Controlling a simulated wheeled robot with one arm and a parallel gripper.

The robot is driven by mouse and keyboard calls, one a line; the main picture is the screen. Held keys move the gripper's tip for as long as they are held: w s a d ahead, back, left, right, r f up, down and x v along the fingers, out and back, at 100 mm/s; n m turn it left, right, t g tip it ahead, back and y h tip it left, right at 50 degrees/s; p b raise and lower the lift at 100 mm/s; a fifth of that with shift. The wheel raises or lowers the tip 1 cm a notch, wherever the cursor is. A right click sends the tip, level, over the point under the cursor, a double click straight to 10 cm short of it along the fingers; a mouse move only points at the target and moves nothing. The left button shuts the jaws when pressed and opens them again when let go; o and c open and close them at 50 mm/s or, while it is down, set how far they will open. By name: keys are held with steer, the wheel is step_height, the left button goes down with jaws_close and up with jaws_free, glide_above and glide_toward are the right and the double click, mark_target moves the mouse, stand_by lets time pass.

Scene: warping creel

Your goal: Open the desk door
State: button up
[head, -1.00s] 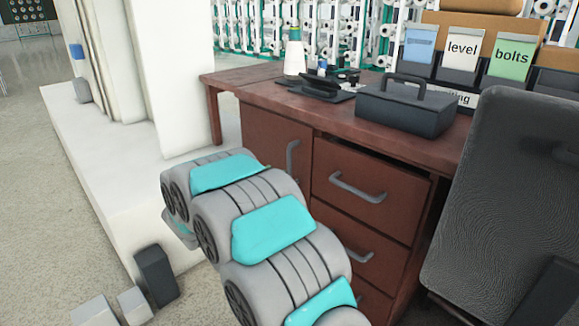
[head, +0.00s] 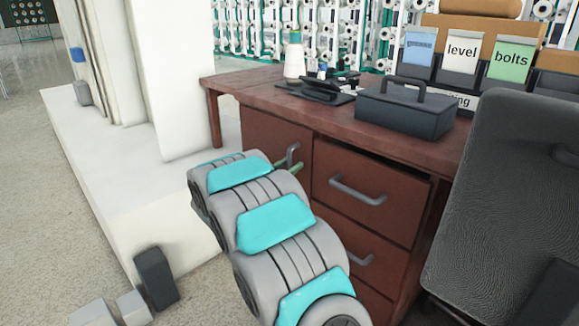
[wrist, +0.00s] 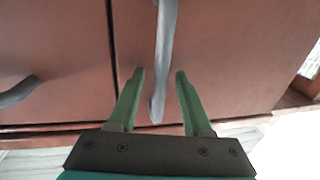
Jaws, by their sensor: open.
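The desk door (head: 265,130) is the brown panel at the left of the desk front, and it looks shut. Its grey upright handle (head: 292,153) is partly hidden by my arm. In the wrist view the door (wrist: 230,60) fills the middle and right, and the handle (wrist: 165,50) runs down between my fingers. My gripper (wrist: 159,76) is open, with one green finger on each side of the handle and a gap showing on both sides. In the head view only a bit of a green finger (head: 291,168) shows by the handle.
Drawers (head: 365,190) with grey handles are right of the door. A black chair (head: 495,190) stands close at the right. A white plinth (head: 110,190) lies to the left. A dark toolbox (head: 405,108) and a white-green bottle (head: 294,58) are on the desktop.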

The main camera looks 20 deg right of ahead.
jaws_close()
stand_by(1.4)
